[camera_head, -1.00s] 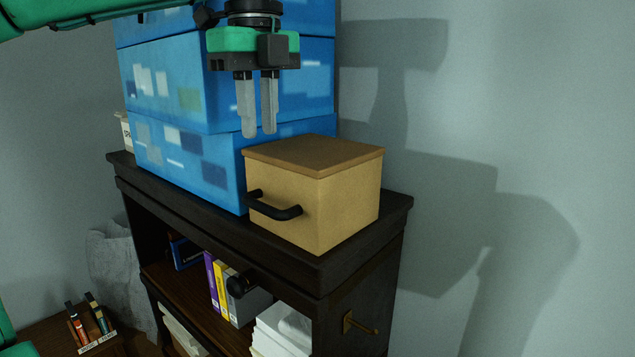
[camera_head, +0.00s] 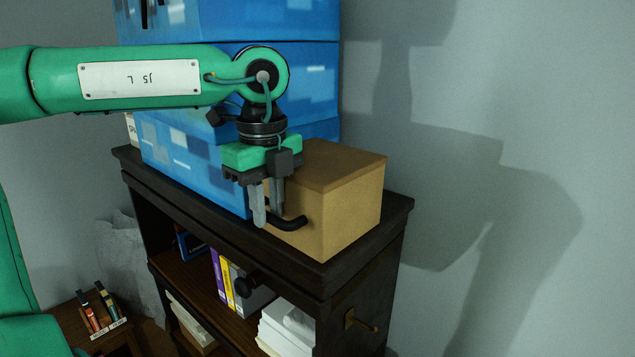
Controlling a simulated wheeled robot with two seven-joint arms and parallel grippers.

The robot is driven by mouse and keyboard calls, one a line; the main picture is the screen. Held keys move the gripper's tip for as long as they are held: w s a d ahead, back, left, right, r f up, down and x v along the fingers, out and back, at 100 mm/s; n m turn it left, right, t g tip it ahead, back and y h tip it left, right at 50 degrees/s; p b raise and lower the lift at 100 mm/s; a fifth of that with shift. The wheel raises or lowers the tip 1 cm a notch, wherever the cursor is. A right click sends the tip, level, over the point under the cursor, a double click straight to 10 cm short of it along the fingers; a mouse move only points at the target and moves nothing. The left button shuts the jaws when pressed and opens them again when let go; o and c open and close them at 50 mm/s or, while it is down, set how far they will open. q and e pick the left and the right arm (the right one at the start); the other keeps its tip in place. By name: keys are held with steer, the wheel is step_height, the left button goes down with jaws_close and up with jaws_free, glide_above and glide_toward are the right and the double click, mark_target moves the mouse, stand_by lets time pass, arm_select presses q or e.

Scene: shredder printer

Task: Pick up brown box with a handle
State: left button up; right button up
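The tan-brown box (camera_head: 345,215) with a darker brown lid sits on the top of a dark shelf unit. Its black bar handle (camera_head: 292,223) sticks out from the front face. My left gripper (camera_head: 267,218) points down at the handle's left part, with a narrow gap between its fingers. The fingers cover part of the handle, and one looks to be on its near side. Whether they touch the handle cannot be told. My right gripper is not in view.
Blue boxes (camera_head: 180,150) are stacked directly behind and left of the brown box. A grey wall (camera_head: 520,120) stands to the right.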

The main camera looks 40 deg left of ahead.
arm_select(q)
steer(key=shift+f, duration=0.1)
steer(key=shift+s+d, duration=0.1)
steer(key=shift+d, duration=0.05)
jaws_close()
